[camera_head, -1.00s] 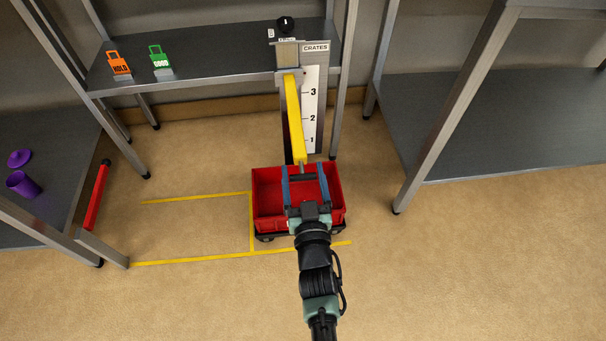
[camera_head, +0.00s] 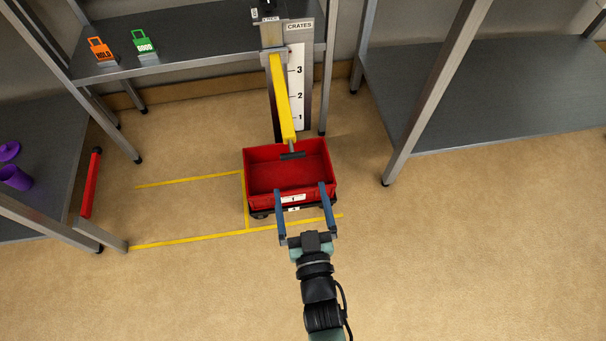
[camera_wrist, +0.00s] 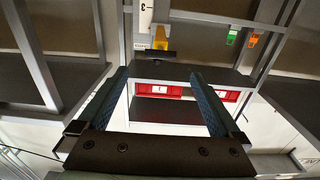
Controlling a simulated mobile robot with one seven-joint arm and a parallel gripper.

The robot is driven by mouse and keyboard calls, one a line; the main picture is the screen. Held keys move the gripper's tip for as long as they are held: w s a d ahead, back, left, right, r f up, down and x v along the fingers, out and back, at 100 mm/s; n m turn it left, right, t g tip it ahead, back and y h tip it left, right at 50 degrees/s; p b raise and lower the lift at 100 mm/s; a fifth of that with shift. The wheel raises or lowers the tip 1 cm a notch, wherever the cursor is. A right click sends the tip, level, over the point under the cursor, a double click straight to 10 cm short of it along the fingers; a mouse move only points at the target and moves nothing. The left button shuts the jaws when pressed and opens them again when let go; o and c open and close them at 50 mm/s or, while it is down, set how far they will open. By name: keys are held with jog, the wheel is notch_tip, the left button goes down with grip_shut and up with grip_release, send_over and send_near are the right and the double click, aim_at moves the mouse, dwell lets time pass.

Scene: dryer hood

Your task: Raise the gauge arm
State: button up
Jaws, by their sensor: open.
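The yellow gauge arm (camera_head: 281,98) hangs down at a slant from a grey post in front of the white scale marked 1, 2, 3 (camera_head: 298,85). A black crossbar (camera_head: 292,156) at its lower end is over the red crate (camera_head: 263,195); I cannot tell if they touch. My gripper (camera_head: 303,188) is open and empty, its two blue fingers at the crate's near side, apart from the gauge arm.
Yellow floor lines (camera_head: 190,182) mark a bay left of the crate. A red lever (camera_head: 91,183) stands by the left shelf. Orange HOLD (camera_head: 101,50) and green GOOD (camera_head: 144,44) tags sit on the back shelf. A shelf leg (camera_head: 435,95) rises at the right. The front floor is clear.

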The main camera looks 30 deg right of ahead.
jog(key=shift+v, duration=1.25)
